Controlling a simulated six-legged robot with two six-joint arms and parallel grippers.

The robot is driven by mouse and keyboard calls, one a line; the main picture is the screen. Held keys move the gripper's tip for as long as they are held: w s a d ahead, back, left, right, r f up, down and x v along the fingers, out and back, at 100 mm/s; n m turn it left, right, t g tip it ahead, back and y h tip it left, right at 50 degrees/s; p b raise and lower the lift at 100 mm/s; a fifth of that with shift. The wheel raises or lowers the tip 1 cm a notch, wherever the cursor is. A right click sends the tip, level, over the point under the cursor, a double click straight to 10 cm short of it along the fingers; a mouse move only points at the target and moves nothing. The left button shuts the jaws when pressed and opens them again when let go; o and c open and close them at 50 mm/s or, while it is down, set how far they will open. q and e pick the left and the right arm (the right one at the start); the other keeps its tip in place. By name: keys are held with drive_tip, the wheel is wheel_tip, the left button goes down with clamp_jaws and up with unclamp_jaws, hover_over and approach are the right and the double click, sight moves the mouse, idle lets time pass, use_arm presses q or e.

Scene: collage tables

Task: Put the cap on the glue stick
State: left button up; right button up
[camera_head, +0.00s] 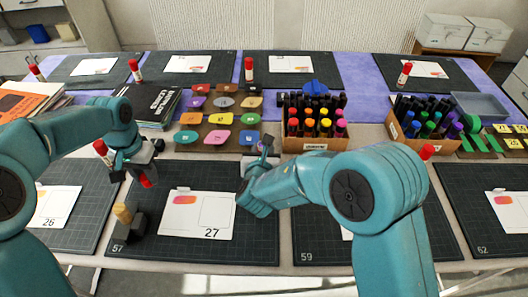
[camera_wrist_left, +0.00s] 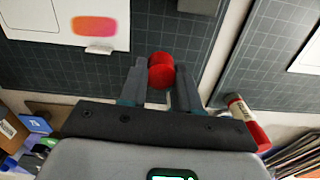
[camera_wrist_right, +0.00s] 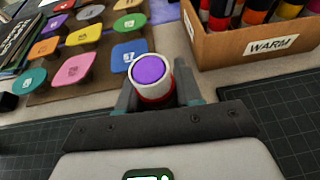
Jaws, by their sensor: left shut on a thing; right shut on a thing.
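My left gripper (camera_head: 145,176) is shut on a red cap (camera_wrist_left: 161,72), held above the mats left of the card marked 27. The cap also shows in the head view (camera_head: 147,182) below the fingers. My right gripper (camera_wrist_right: 157,88) is shut on an uncapped glue stick (camera_wrist_right: 151,72). Its round purple glue end faces the right wrist camera, with a white rim and red lower down. The cap and the glue stick are apart. In the head view the right arm's links partly cover its gripper, and I cannot make out the stick clearly there.
Coloured pads (camera_head: 218,120) stand behind the grippers. A box of warm markers (camera_head: 315,125) is to the right. The card marked 27 (camera_head: 197,213) lies on the front mat. Another red-capped glue stick (camera_wrist_left: 240,108) stands near the left gripper.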

use_arm(q)
drive_tip(key=shift+d+r, duration=0.15)
drive_tip(key=shift+r, duration=0.1)
use_arm(e)
drive_tip(key=shift+r, duration=0.6)
use_arm(q)
drive_tip(key=shift+d+r+p, duration=0.1)
drive_tip(key=shift+p, duration=0.25)
use_arm(e)
drive_tip(key=shift+r, duration=0.25)
